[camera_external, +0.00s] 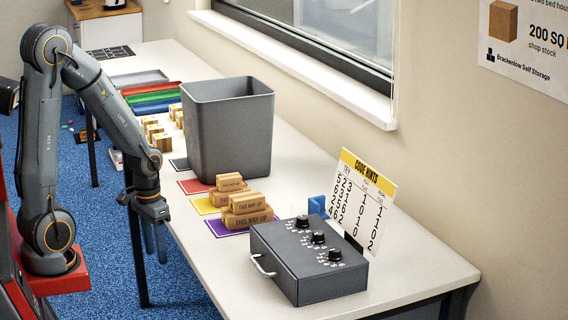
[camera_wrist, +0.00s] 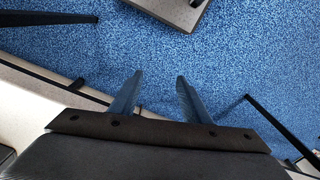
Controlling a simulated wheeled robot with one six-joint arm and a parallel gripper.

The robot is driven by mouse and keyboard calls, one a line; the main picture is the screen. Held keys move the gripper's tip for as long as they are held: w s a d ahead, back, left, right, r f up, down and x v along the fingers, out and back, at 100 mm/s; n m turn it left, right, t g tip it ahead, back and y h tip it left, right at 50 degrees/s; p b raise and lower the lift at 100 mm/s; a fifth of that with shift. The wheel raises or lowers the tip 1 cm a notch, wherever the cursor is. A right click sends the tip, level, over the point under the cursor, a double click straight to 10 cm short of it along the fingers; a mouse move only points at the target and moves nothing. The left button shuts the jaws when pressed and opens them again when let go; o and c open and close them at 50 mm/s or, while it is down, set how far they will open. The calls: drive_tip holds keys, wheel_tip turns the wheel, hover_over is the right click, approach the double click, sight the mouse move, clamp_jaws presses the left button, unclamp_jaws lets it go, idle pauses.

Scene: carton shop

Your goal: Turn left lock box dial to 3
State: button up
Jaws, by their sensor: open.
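The dark grey lock box (camera_external: 310,275) stands near the front end of the white table, with a pale handle (camera_external: 263,266) on its left side. Three black dials sit in a row on its top. The left dial (camera_external: 302,221) is the farthest back, then the middle dial (camera_external: 318,237) and the right dial (camera_external: 335,254). The dial settings are too small to read. My gripper (camera_external: 155,243) hangs fingers down beside the table's left edge, away from the box. It is open and empty. In the wrist view my gripper (camera_wrist: 153,85) has its blue-grey fingers apart over blue carpet.
A "CODE HINTS" sign (camera_external: 363,203) stands behind the box, with a blue object (camera_external: 318,206) beside it. Wooden stamps (camera_external: 247,211) on coloured mats and a grey bin (camera_external: 229,130) stand farther back. The table (camera_external: 425,265) is clear right of the box.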

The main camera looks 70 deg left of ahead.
drive_tip(key=d+r+m+t+p, duration=0.15)
drive_tip(key=d+r+p, duration=0.45)
drive_tip(key=r+p, duration=0.6)
drive_tip(key=d+r+m+p, duration=0.2)
drive_tip(key=d+r+p, duration=0.3)
drive_tip(key=r+p, duration=0.7)
drive_tip(key=m+g+b, duration=0.2)
drive_tip(key=m+b, duration=0.8)
drive_tip(key=m, duration=1.7)
hover_over(303, 217)
drive_tip(key=shift+s+a+f+n, duration=0.15)
drive_tip(key=shift+a+f+n, duration=0.1)
drive_tip(key=shift+f, duration=0.1)
drive_tip(key=shift+w+d, duration=0.15)
drive_tip(key=shift+w, duration=0.05)
drive_tip(key=shift+f+p, duration=1.3)
drive_tip(key=shift+f, duration=2.55)
drive_tip(key=shift+c, duration=0.5)
drive_tip(key=c, duration=0.9)
drive_tip(key=shift+c, duration=0.2)
